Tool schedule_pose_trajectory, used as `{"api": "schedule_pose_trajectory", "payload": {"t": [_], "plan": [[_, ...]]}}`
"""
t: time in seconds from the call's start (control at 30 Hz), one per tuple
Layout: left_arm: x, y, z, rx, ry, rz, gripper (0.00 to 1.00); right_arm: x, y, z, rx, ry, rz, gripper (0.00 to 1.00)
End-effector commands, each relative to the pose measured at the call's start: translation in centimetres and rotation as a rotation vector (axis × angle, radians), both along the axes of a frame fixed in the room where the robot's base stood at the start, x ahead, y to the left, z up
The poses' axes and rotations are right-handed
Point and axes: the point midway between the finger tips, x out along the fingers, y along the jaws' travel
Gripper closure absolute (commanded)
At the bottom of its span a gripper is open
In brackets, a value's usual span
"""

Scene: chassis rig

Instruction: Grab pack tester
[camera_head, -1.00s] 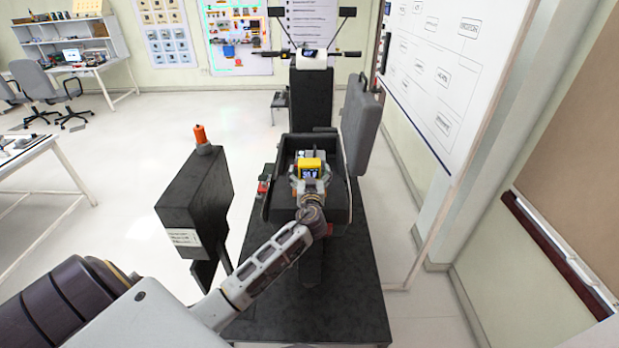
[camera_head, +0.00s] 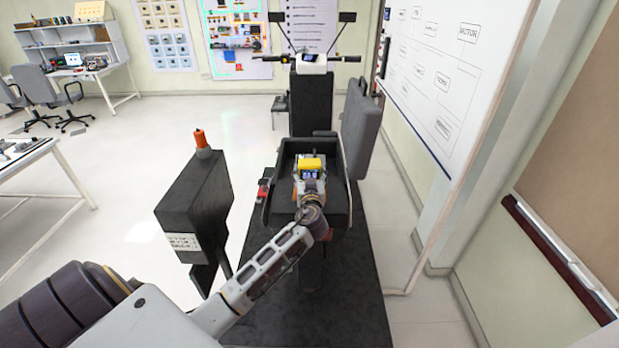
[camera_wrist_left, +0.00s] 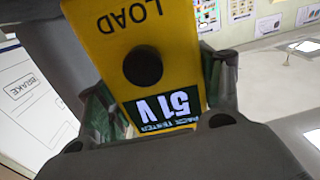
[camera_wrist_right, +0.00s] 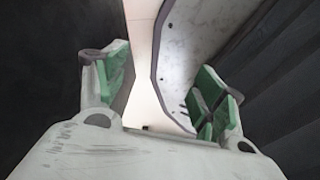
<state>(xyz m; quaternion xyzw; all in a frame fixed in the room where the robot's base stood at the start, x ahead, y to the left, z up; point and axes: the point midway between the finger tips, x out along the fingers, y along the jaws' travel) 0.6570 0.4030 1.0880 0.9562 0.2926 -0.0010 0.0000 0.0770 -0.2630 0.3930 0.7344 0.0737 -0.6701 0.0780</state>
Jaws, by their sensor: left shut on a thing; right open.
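The pack tester (camera_head: 311,166) is a yellow box with a small dark screen. My left gripper (camera_head: 309,182) is shut on it, over the open black bay (camera_head: 280,205) of the scooter chassis. In the left wrist view the tester (camera_wrist_left: 145,60) fills the middle between the green-padded fingers of my left gripper (camera_wrist_left: 155,100). Its face shows "LOAD", a black knob and a screen reading "51V", upside down. My right gripper (camera_wrist_right: 160,92) shows only in its own wrist view, with its green-padded fingers apart and nothing between them.
A black box with an orange connector (camera_head: 202,150) stands left of the chassis. A grey lid or seat (camera_head: 360,125) stands upright at the bay's right. A small red object (camera_head: 263,190) sits by the bay's left wall. A whiteboard (camera_head: 430,75) stands at right.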

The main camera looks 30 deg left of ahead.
Motion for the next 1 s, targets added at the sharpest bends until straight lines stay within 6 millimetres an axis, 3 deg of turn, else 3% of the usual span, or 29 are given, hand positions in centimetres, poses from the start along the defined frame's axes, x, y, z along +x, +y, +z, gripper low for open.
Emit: {"api": "schedule_pose_trajectory", "payload": {"t": [0.6,1.0], "plan": [[0.0,0.0,7.8,0.000,-0.005,0.000,0.65,0.0,-0.1,-0.9,-0.001,0.000,0.000,0.31],[0.0,0.0,8.7,0.001,-0.003,0.000,0.65,0.0,-0.1,-0.9,-0.001,0.000,0.000,0.31]]}}
